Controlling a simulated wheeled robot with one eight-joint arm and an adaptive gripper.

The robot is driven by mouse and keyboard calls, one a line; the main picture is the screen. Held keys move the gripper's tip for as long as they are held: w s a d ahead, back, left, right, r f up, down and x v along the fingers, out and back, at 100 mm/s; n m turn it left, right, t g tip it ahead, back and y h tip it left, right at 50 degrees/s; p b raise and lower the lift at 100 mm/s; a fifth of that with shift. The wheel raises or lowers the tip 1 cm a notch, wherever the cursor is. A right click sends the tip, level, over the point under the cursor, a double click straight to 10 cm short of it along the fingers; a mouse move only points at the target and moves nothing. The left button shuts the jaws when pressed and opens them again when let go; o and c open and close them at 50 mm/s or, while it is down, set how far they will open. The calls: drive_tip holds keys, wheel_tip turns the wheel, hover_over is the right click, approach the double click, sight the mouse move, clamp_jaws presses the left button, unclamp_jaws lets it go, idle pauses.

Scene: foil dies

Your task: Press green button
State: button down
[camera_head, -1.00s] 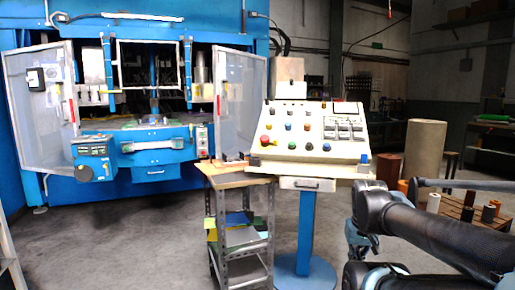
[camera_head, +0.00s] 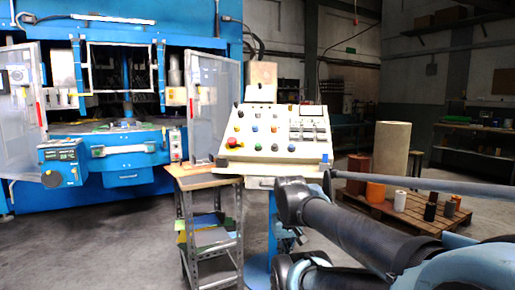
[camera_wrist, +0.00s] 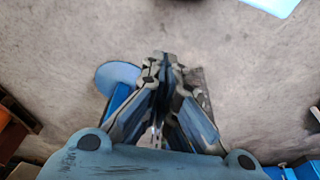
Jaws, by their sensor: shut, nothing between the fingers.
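The control panel (camera_head: 300,150) is a sloped cream box on a blue post, near the middle of the head view. A large red button (camera_head: 231,143) is at the left of that row. My gripper (camera_wrist: 163,60) is shut and empty in the wrist view, pointing down at the floor. In the head view it is mostly hidden by my arm, below the panel and apart from the buttons.
A shelf cart (camera_head: 210,180) stands left of the panel's post. The blue machine (camera_head: 120,150) with open doors fills the left. A pallet (camera_head: 410,212) with several cylinders stands at the right. The post's round blue base (camera_wrist: 118,77) lies near my gripper in the wrist view. Grey floor shows around it.

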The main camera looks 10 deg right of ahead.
sight(258, 146)
drive_tip(key=w+d+r+n+t+h, duration=0.2)
drive_tip(key=w+d+r+n+h, duration=0.15)
drive_tip(key=w+r, duration=0.85)
drive_tip(key=w+d+r+n+t+h, duration=0.3)
drive_tip(key=w+r, duration=0.5)
drive_tip(key=w, duration=0.7)
drive_tip(key=w+a+r+n+t, duration=0.2)
drive_tip(key=w+r+n, duration=0.1)
drive_tip(key=w, duration=0.5)
drive_tip(key=w+a+r+n+t+h, duration=0.1)
drive_tip(key=w+a+r+n, duration=0.2)
drive_tip(key=w+r, duration=0.3)
drive_tip(key=w+a+r+n+t+h, duration=0.1)
drive_tip(key=w+r+n, duration=0.3)
drive_tip(key=w, duration=0.7)
drive_tip(key=shift+w+a+r+t, duration=0.3)
drive_tip(key=shift+a+r+t, duration=0.3)
drive_tip(key=shift+a+t, duration=0.25)
drive_tip(key=w+d+f, duration=0.1)
drive_tip(key=w+f, duration=0.3)
drive_tip(key=f, duration=0.3)
drive_tip(key=shift+w+d, duration=0.15)
drive_tip(key=shift+w, duration=0.25)
